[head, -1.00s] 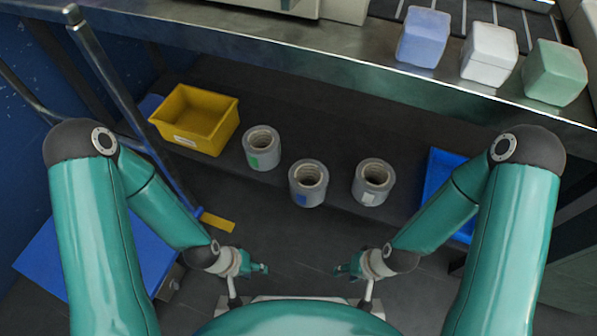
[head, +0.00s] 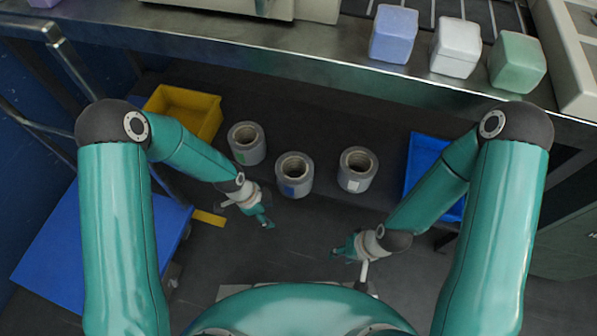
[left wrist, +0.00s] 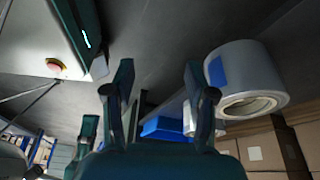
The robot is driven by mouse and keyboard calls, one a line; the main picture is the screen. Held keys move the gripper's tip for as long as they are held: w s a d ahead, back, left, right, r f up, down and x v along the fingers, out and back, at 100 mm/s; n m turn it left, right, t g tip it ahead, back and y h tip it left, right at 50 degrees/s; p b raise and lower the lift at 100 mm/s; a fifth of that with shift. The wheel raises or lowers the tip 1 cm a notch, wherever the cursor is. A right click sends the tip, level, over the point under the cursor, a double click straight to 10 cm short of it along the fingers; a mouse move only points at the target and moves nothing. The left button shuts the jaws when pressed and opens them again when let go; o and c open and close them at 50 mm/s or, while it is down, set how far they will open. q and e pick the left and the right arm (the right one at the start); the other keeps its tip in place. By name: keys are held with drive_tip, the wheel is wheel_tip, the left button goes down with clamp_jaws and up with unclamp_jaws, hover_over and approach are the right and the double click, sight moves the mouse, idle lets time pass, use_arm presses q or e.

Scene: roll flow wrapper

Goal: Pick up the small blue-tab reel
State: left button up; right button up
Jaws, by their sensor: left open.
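The small blue-tab reel (head: 294,177) is a grey roll with a hollow core, standing on the dark lower shelf between a green-tab reel (head: 246,143) and a white-tab reel (head: 357,169). In the left wrist view the blue-tab reel (left wrist: 244,80) shows large at the right, its blue tab facing me. My left gripper (head: 269,224) is just in front of and left of it, apart from it; in the left wrist view its fingers (left wrist: 158,82) are spread with nothing between them. My right gripper (head: 338,253) hangs near my base; its jaws are too small to judge.
A yellow bin (head: 184,111) stands at the back left of the shelf, partly behind my left arm. A blue tray (head: 421,165) lies at the right. The steel table edge (head: 300,62) overhangs the shelf, with blue, white and green blocks on top.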

use_arm(q)
drive_tip(key=w+d+r+m+y+p, duration=0.15)
drive_tip(key=w+r+m, duration=0.25)
drive_tip(key=w+m, duration=0.4)
drive_tip(key=m+t+y+p, duration=0.1)
drive_tip(key=m+y, duration=0.1)
drive_tip(key=m, duration=0.8)
approach(279, 171)
drive_tip(key=f+b, duration=0.1)
drive_tip(key=f, duration=0.2)
drive_tip(key=f+b, duration=0.1)
drive_tip(key=f, duration=0.2)
drive_tip(key=w+f+b, duration=0.1)
drive_tip(key=f, duration=0.3)
drive_tip(key=shift+d, duration=0.1)
drive_tip(key=f, duration=0.1)
drive_tip(key=f+b, duration=0.1)
drive_tip(key=f, duration=0.1)
drive_tip(key=f+b, duration=0.1)
drive_tip(key=f, duration=0.1)
drive_tip(key=shift+w+f, duration=0.1)
drive_tip(key=shift+w, duration=0.3)
clamp_jaws()
use_arm(e)
drive_tip(key=shift+f, duration=0.85)
